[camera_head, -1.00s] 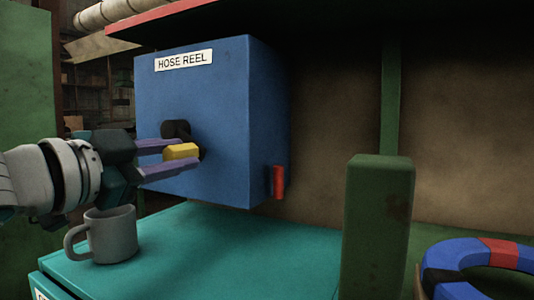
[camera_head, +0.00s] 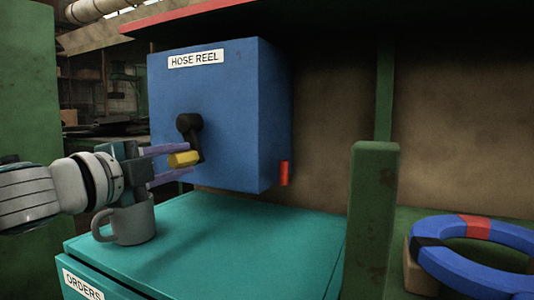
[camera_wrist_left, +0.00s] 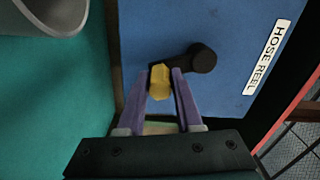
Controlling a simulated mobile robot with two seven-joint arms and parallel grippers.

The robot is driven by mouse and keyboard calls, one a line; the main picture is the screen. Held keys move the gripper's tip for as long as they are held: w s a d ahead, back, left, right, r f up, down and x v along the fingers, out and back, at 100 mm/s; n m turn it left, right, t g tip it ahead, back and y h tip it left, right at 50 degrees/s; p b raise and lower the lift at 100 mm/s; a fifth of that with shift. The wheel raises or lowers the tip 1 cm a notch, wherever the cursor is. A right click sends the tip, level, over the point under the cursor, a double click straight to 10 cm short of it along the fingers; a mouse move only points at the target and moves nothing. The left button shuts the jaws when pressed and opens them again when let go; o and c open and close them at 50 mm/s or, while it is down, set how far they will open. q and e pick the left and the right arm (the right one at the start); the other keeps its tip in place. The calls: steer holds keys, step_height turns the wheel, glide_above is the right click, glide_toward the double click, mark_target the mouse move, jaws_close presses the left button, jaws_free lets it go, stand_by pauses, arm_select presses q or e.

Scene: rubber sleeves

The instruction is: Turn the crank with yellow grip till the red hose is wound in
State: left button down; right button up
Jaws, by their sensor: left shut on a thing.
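A blue box (camera_head: 230,110) labelled HOSE REEL hangs above the teal cabinet. Its black crank (camera_head: 189,126) has its hub at the upper end, and the arm points down to the yellow grip (camera_head: 184,159). My left gripper (camera_head: 178,162) has its purple fingers around the yellow grip, shut on it. In the left wrist view the yellow grip (camera_wrist_left: 160,82) sits between the fingertips, with the black crank (camera_wrist_left: 190,60) beside it. A short red hose end (camera_head: 284,173) shows at the box's lower right side. My right gripper is not in view.
A grey mug (camera_head: 132,220) stands on the teal cabinet (camera_head: 220,245), close below my left gripper. A green post (camera_head: 374,220) stands to the right. A blue and red ring (camera_head: 450,260) lies farther right. The cabinet top right of the mug is clear.

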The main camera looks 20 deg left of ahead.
arm_select(q)
steer(key=shift+w+a+m, duration=0.1)
steer(key=shift+a+m, duration=0.5)
steer(key=shift+m, duration=0.55)
steer(key=shift+a+m, duration=0.55)
steer(key=shift+m, duration=0.55)
steer(key=shift+w+a+m, duration=0.1)
steer(key=shift+a+m, duration=0.5)
steer(key=shift+m, duration=0.55)
steer(key=c, duration=0.6)
jaws_free()
steer(key=shift+o, duration=0.2)
steer(key=shift+s, duration=0.15)
steer(key=s, duration=0.9)
steer(key=shift+s+a, duration=0.35)
steer(key=shift+a, duration=0.05)
